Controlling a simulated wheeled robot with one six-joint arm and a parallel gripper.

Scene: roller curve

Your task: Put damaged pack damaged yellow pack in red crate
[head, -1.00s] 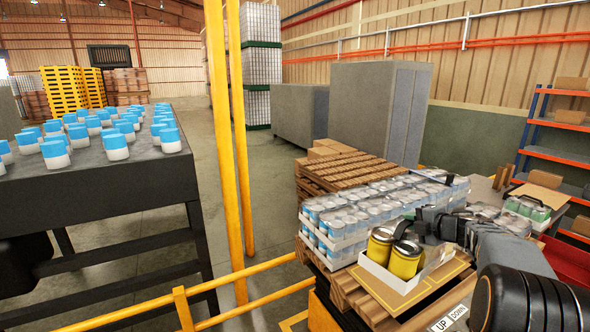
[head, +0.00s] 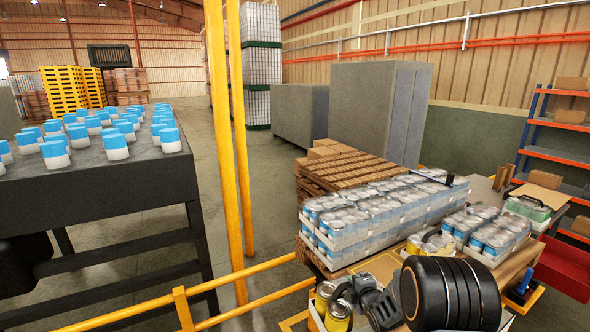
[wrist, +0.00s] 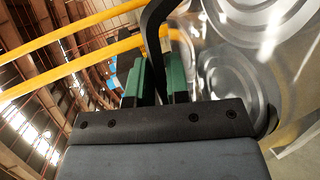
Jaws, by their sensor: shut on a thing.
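A pack of yellow cans with silvery lids (head: 338,318) hangs at the front of the head view, partly cut off by the bottom edge. My gripper (head: 352,289) is shut on the black handle at its top. In the wrist view my gripper's green-padded fingers (wrist: 160,82) close around the black handle (wrist: 152,40), with can lids under clear film (wrist: 235,75) at right. Another yellow pack (head: 432,243) sits on the pallet, partly hidden by my arm. The red crate (head: 567,266) is at the right edge, partly seen. I cannot make out damage.
Blue-and-white can packs (head: 385,215) fill the pallet behind my arm, more (head: 487,235) stand to the right. A yellow rail (head: 245,275) and upright posts (head: 228,130) stand at left. A dark table with blue-topped cans (head: 85,185) is further left. A green pack (head: 527,208) lies near the shelves.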

